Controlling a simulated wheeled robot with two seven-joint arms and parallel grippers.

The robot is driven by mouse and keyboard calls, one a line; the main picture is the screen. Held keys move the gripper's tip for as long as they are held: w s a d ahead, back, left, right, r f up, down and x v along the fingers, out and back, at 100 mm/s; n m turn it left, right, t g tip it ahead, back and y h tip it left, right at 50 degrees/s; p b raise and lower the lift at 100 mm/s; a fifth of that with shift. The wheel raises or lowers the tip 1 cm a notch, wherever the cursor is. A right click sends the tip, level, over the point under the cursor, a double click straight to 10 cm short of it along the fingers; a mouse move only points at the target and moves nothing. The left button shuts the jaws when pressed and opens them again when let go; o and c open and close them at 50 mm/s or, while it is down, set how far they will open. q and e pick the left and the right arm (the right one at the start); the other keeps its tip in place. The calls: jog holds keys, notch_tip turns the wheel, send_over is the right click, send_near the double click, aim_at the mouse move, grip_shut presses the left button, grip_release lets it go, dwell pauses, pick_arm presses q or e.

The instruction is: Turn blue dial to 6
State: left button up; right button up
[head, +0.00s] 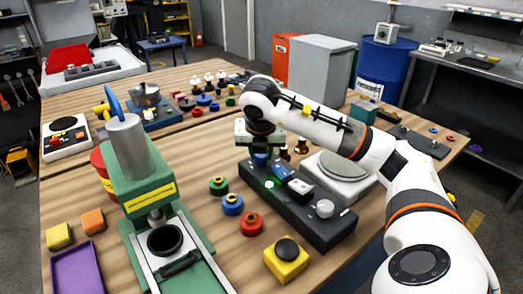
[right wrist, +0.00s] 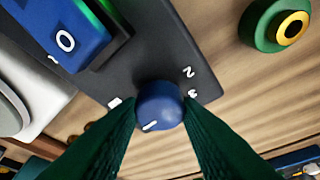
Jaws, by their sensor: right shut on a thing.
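The blue dial (right wrist: 160,100) is a round knob on a dark grey control panel (head: 292,207). In the right wrist view its white pointer line faces the lower edge, toward my gripper. The numerals 2 and 3 show to its right, and a partly hidden white mark lies at its left; other marks are covered by the fingers. My right gripper (right wrist: 160,112) has its dark green fingers closed on either side of the dial. In the head view my right gripper (head: 262,151) points down at the panel's far end, largely covering the dial. My left gripper is not in view.
A green press (head: 150,190) stands further left.

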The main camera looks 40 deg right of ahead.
aim_at(259, 159)
jog(key=shift+m, duration=0.6)
jog(key=o, duration=1)
jog(key=v, duration=0.3)
jog(key=shift+w+a+r, duration=0.1)
jog(key=shift+w+r, duration=0.05)
jog(key=shift+r, duration=0.05)
jog(key=p+v, duration=0.5)
jog(key=v, duration=0.3)
jog(key=shift+a+r, duration=0.25)
